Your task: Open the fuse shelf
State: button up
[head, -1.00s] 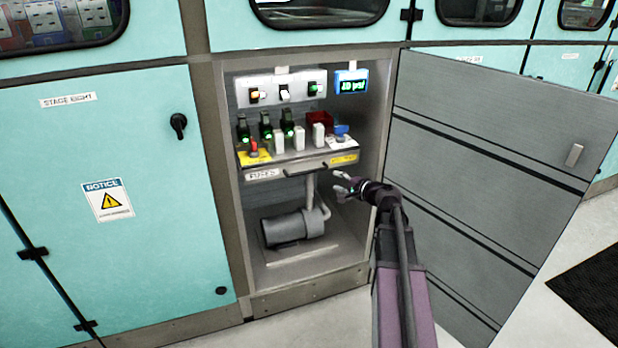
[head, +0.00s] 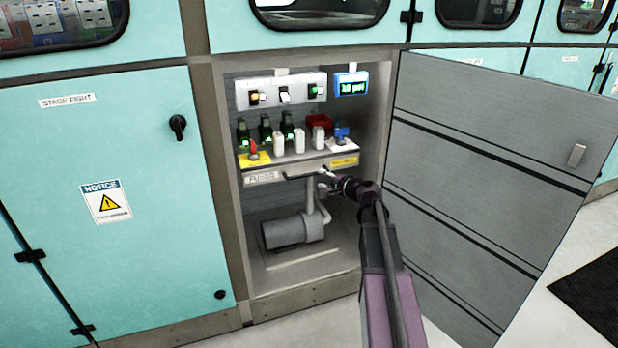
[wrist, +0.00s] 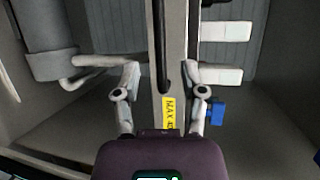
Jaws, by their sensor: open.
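The fuse shelf (head: 315,163) is inside the open cabinet, with a FUSES label (head: 263,178) on its front and fuses standing on top. A dark bar handle (head: 303,174) is on its front edge. In the wrist view the shelf front (wrist: 176,60) runs up the middle, with the handle (wrist: 159,45) along it and a yellow label beside it. My gripper (head: 326,181) is open at the right end of the handle. In the wrist view my gripper (wrist: 163,70) has one finger on each side of the shelf front and handle. I cannot tell whether the fingers touch.
A grey motor (head: 287,232) with a pipe sits below the shelf. A switch panel (head: 281,92) and a small display (head: 351,84) are above it. The open grey door (head: 480,170) stands right of my arm. A blue valve (head: 341,133) is at the shelf's right.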

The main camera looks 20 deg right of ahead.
aim_at(310, 175)
jog(key=shift+b+x, duration=0.55)
jog(key=shift+x, duration=3.05)
grip_shut()
